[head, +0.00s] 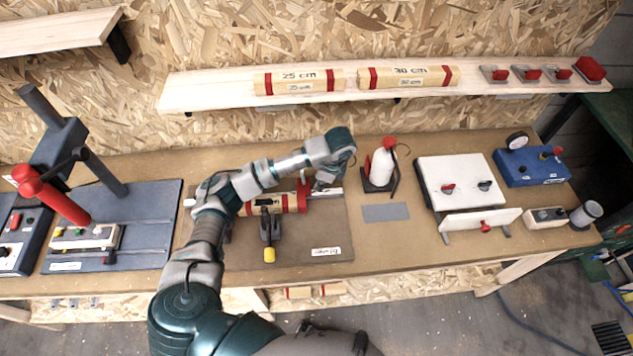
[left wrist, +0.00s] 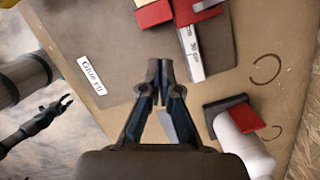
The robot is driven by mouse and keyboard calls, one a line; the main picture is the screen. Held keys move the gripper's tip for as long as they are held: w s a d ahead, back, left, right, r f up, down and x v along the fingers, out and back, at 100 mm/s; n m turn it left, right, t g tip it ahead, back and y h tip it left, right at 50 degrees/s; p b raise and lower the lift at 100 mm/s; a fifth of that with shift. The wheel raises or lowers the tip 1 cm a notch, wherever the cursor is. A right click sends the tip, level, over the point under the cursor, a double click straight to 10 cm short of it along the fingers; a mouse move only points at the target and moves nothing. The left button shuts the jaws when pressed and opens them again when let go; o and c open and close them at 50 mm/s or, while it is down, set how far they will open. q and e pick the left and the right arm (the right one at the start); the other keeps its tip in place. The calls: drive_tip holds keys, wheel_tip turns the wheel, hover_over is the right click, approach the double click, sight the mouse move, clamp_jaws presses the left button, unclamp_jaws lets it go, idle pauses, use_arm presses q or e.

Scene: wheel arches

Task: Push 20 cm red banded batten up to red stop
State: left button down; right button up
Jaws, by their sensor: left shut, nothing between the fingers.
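The red banded batten (head: 292,202) lies on the brown glue jig board (head: 330,225), partly hidden behind my left forearm and a black clamp (head: 267,228). A red block (head: 303,194), apparently the red stop, stands at the batten's right end; I cannot tell whether they touch. Red parts (left wrist: 153,13) also show at the top of the left wrist view, beside a pale marked strip (left wrist: 194,55). My left gripper (head: 321,187) points down near the red block's right side. It is shut and empty, fingertips together (left wrist: 160,68). A dark gripper (left wrist: 65,101), apparently my right, shows at the far left.
A white bottle with a red cap (head: 383,162) stands right of the board, near a grey pad (head: 386,212). A white box (head: 460,180) is farther right. A red-handled press (head: 60,195) stands left. A wall shelf (head: 210,90) holds 25 cm and 30 cm battens.

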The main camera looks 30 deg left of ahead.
sight(296, 197)
use_arm(q)
drive_tip(key=p+x, duration=0.1)
drive_tip(key=x, duration=0.7)
drive_tip(key=shift+s+d+f, duration=0.1)
drive_tip(key=shift+s+f, duration=0.05)
drive_tip(key=shift+f, duration=0.05)
drive_tip(key=a, duration=0.1)
drive_tip(key=a+p, duration=0.1)
drive_tip(key=a, duration=0.1)
drive_tip(key=shift+s+a+r, duration=0.2)
drive_tip(key=shift+s, duration=0.15)
drive_tip(key=shift+s+a+f, duration=0.1)
drive_tip(key=shift+a, duration=0.3)
drive_tip(key=shift+d, duration=0.15)
drive_tip(key=shift+a, duration=0.65)
drive_tip(key=shift+a, duration=0.15)
